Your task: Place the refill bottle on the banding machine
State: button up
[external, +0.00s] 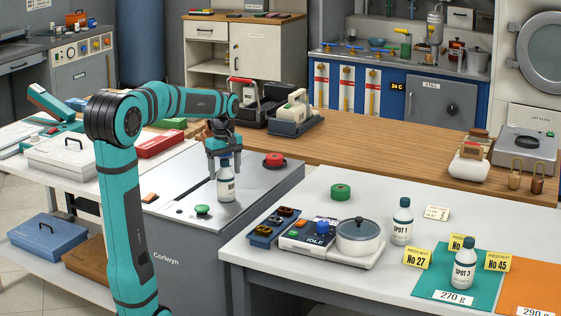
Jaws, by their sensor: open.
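A white bottle with a dark cap (226,185) stands upright on the steel top of the grey machine marked "Corlwyn" (178,212). I take these to be the refill bottle and the banding machine; the bottle's label is too small to read. My gripper (224,169) points down at the bottle from above. Its jaws are open, with the fingers on either side of the bottle's upper part. I cannot tell whether a finger touches it. Two similar bottles stand apart on the right: "Spot 1" (402,222) on the white table and "Spot 3" (463,263) on a teal mat.
A green button (203,210) and a red button (274,160) sit on the machine top near the bottle. The white table (330,280) holds a scale with a pot (360,236), a green tape roll (341,192) and yellow cards. A wooden counter (380,163) runs behind.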

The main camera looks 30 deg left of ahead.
notch_tip(320, 180, up, 12)
jog(key=shift+r, duration=0.15)
dwell(0.4)
jog(key=s+d+r+m+t, duration=0.1)
jog(key=s+r+m+t, duration=0.2)
jog(key=s, duration=0.4)
jog(key=s+d+r+m+t, duration=0.1)
jog(key=s+r+m+t, duration=0.2)
jog(key=s+m+t, duration=0.2)
jog(key=s+d+r+m+t, duration=0.2)
jog(key=s+m+t, duration=0.2)
jog(key=s+t, duration=0.5)
jog(key=shift+r+m, duration=0.3)
jog(key=shift+r, duration=0.1)
